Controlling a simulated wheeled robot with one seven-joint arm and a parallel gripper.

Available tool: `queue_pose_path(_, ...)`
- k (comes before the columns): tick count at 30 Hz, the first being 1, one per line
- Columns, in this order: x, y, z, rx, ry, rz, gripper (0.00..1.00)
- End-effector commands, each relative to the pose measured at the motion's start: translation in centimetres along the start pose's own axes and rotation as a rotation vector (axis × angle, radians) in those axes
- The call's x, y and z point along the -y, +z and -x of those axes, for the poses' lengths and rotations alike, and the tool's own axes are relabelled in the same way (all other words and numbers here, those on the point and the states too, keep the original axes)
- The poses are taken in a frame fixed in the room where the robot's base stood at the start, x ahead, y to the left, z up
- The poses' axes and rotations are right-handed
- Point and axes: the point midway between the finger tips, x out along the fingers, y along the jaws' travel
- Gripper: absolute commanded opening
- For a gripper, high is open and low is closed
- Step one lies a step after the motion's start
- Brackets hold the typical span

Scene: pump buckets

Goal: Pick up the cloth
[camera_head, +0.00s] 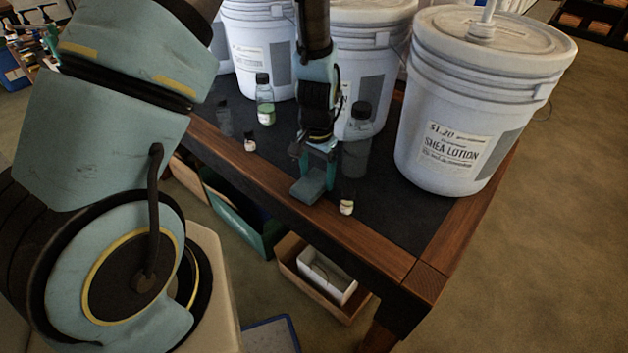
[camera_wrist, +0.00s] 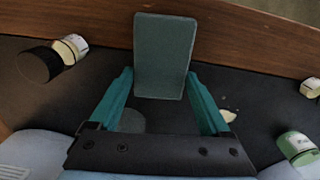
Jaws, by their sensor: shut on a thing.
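The cloth looks like a small, folded grey-teal block (camera_head: 308,190) near the front edge of the table in the head view. In the wrist view the cloth (camera_wrist: 166,50) extends from between the fingertips toward the wooden edge. My gripper (camera_head: 316,166) points down at it, with one teal finger on each side. In the wrist view my gripper (camera_wrist: 160,84) is shut on the near end of the cloth. I cannot tell whether the cloth is touching the table or just above it.
White buckets (camera_head: 440,105) crowd the back and right of the dark-topped table (camera_head: 385,235). A dark-capped clear bottle (camera_head: 358,140) stands close right of my gripper, and a small jar (camera_head: 346,207) right of the cloth. A green-filled bottle (camera_head: 265,100) stands left. Boxes sit below.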

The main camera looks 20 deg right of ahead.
Motion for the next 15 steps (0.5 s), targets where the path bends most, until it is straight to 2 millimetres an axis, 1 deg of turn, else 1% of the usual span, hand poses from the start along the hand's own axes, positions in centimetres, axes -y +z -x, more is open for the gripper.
queue_pose_path(5, 0.0, -0.1, 0.6, -0.002, -0.001, 0.0, 0.28)
queue_pose_path(8, 0.0, -0.1, 1.5, -0.002, -0.001, 0.0, 0.28)
queue_pose_path(11, 0.0, -0.1, 2.9, -0.004, -0.001, 0.0, 0.28)
queue_pose_path(15, 0.0, -0.1, 5.5, -0.006, -0.001, 0.0, 0.28)
